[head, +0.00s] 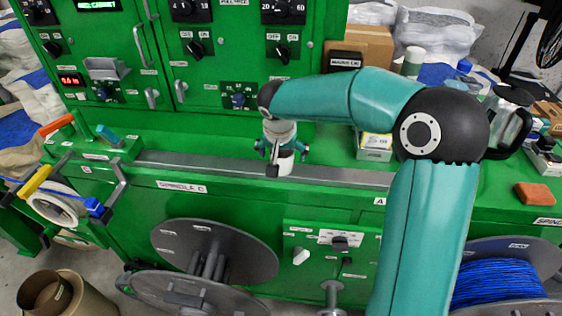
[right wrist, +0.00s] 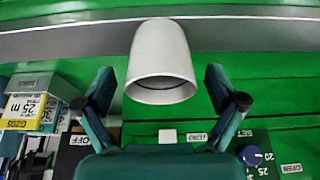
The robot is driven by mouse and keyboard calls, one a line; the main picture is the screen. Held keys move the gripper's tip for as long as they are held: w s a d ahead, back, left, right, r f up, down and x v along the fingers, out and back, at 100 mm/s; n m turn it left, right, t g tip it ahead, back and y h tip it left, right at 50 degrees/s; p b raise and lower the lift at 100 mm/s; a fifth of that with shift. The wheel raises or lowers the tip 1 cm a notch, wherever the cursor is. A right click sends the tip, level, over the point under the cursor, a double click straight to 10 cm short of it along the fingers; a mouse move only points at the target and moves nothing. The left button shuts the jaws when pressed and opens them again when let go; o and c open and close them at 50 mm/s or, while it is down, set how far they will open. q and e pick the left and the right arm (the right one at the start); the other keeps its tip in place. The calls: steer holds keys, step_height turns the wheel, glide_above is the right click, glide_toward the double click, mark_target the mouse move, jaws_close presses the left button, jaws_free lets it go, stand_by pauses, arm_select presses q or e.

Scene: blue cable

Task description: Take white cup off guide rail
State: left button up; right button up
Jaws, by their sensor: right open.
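The white cup (head: 285,166) stands on the grey guide rail (head: 210,166) of the green bench, in the middle of the head view. My right gripper (head: 282,151) is over it and hides its upper part there. In the right wrist view the white cup (right wrist: 160,62) lies between and a little beyond the two spread teal fingers of my right gripper (right wrist: 162,94). Green shows between the cup and each finger, so the gripper is open and not closed on it. The guide rail (right wrist: 65,40) runs across behind the cup. My left gripper is not in view.
A green control cabinet (head: 225,60) with knobs and handles rises behind the rail. Small yellow and white boxes (head: 374,147) stand right of the cup. A bracket (head: 112,180) stands at the rail's left end. A reel of blue cable (head: 495,282) is lower right.

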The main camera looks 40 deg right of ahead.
steer(key=c, duration=1.3)
steer(key=shift+r, duration=0.15)
